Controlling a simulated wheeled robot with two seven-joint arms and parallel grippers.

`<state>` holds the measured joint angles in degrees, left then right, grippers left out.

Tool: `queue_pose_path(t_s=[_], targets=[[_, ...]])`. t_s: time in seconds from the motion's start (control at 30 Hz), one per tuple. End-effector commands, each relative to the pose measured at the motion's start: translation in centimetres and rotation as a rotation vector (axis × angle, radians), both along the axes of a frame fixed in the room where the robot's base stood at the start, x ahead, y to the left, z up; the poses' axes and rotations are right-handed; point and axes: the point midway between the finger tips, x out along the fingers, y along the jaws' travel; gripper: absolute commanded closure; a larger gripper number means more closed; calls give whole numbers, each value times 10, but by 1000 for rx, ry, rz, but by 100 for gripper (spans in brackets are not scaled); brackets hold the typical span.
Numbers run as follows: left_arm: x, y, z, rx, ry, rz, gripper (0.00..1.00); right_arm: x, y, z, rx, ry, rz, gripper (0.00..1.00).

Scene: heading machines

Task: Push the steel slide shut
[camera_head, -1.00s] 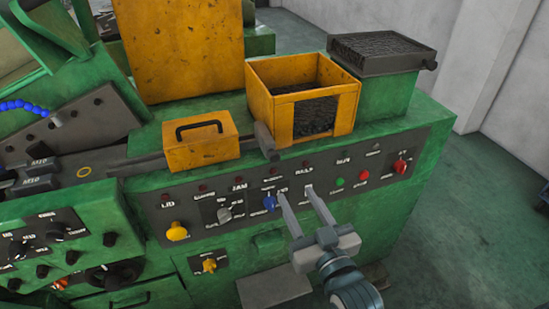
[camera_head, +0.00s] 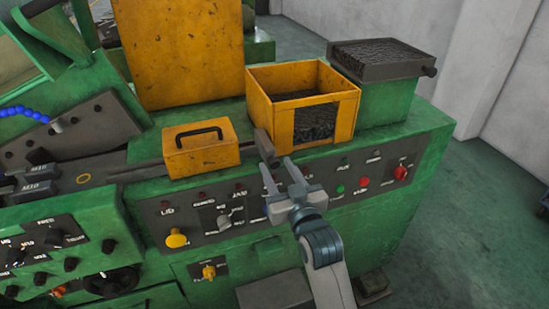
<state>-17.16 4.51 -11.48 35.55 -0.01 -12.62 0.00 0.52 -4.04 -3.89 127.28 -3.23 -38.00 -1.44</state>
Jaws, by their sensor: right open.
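A grey steel bar (camera_head: 140,172), likely the slide, lies along the green machine top and passes at the yellow handled cover (camera_head: 200,148). A dark grey steel block (camera_head: 264,144) stands in line with it, right of the cover and at the left front corner of the yellow bin (camera_head: 302,82). My right gripper (camera_head: 279,168) is open and empty, its two fingers pointing away from me over the control panel. Its fingertips are just below and right of the block; I cannot tell whether they touch it. My left gripper is out of view.
The control panel (camera_head: 345,170) below carries a yellow knob (camera_head: 176,239), a red knob (camera_head: 400,173) and several other controls. A dark-topped green box (camera_head: 382,60) stands at the back right. Open floor (camera_head: 480,220) lies to the right.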

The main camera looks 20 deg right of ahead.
Motion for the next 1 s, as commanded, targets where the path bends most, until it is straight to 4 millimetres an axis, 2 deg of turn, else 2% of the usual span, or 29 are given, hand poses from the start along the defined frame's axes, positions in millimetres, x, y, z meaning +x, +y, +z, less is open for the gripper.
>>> queue_pose_path(t_s=[0.1,0.23,0.63,0.8,1.0], targets=[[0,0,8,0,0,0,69,15,1,2,0,0,0,58],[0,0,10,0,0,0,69,24,1,1,0,0,0,58],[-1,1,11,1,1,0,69,28,1,0,0,-1,0,58],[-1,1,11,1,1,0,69,28,1,0,0,-1,0,99],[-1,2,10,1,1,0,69,29,1,-1,0,-1,0,100]])
